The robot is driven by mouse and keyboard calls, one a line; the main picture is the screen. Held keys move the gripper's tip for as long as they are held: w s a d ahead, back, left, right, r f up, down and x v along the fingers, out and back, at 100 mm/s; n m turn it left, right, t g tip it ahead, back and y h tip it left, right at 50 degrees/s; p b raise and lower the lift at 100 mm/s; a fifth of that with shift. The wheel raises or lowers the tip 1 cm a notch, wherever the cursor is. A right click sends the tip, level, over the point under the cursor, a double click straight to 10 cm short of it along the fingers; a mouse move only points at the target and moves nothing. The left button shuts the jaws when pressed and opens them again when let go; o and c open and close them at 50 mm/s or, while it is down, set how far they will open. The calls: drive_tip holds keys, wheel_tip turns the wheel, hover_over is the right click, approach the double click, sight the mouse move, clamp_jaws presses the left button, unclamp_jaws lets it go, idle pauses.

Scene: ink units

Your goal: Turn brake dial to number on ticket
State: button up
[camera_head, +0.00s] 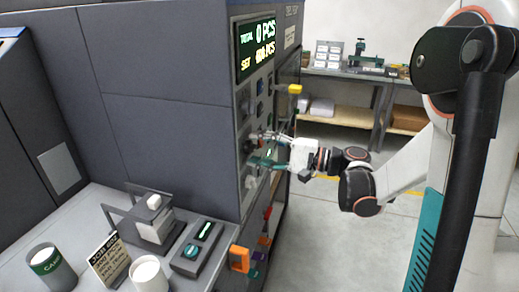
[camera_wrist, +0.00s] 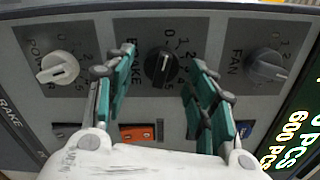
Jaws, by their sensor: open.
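The black brake dial (camera_wrist: 162,67) sits mid-panel in the wrist view, under the label BRAKE, with printed numbers from 0 around it. Its pointer setting is too small to read surely. My gripper (camera_wrist: 163,60) is open, with one green-padded finger on each side of the dial and a gap visible to both. In the head view my gripper (camera_head: 262,152) is at the machine's control face, and the dial cannot be made out there. A ticket card (camera_head: 110,261) stands on the bench at lower left; its small lines of print are not legible.
A white power dial (camera_wrist: 58,68) and a grey fan dial (camera_wrist: 268,67) flank the brake dial. An orange switch (camera_wrist: 137,133) lies below. The display (camera_head: 256,47) shows TOTAL and SET counts. A can (camera_head: 50,268) and a white cup (camera_head: 148,274) stand near the ticket.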

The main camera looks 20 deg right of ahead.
drive_tip(key=v, duration=1.1)
drive_tip(key=shift+s+d, duration=0.2)
drive_tip(key=shift+d, duration=0.1)
